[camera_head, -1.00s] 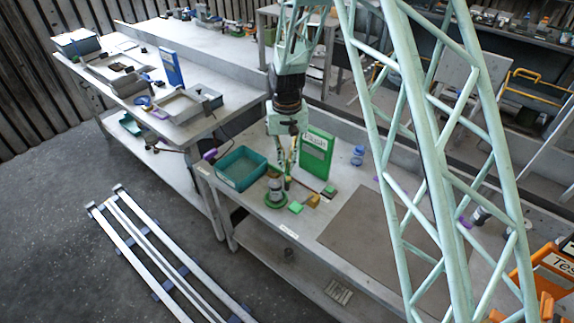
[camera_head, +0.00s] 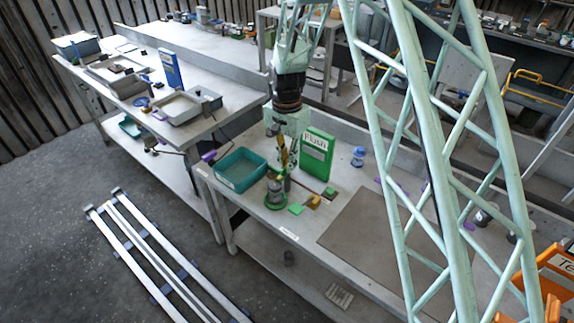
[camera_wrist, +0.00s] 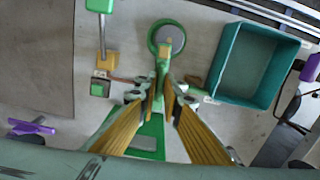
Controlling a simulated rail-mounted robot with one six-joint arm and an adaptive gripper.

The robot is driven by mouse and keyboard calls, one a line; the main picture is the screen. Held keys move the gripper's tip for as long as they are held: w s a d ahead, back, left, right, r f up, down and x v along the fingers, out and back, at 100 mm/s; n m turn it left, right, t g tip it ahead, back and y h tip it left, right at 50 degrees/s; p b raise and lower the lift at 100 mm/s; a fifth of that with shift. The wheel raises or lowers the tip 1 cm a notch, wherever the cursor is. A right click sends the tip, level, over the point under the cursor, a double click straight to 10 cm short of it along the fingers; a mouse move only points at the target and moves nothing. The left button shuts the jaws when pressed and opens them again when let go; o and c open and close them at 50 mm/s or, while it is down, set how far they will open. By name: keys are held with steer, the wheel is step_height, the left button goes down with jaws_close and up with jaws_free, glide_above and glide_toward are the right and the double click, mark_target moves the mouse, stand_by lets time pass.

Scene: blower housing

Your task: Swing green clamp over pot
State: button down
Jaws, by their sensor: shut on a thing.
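The pot (camera_head: 276,187) is a grey cylinder standing on a round green base (camera_head: 276,204) on the bench. In the wrist view the pot (camera_wrist: 172,40) shows from above as a grey disc inside a green ring. The green clamp (camera_wrist: 163,62) is a narrow piece with a tan end reaching to the pot's near edge. My gripper (camera_wrist: 163,84), with yellow-orange fingers, is shut on the clamp. In the head view my gripper (camera_head: 283,164) points down just behind the pot. The clamp's grasped part is mostly hidden by the fingers.
A teal bin (camera_head: 241,169) stands left of the pot. A green box (camera_head: 316,154) stands upright close to the right of my gripper. Small green and tan blocks (camera_head: 313,202) lie right of the pot. A brown mat (camera_head: 375,228) lies clear farther right.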

steer(key=shift+m, duration=0.4)
steer(key=c, duration=2.8)
jaws_free()
steer(key=shift+r, duration=0.15)
step_height(320, 180, up, 12)
steer(key=shift+f, duration=0.1)
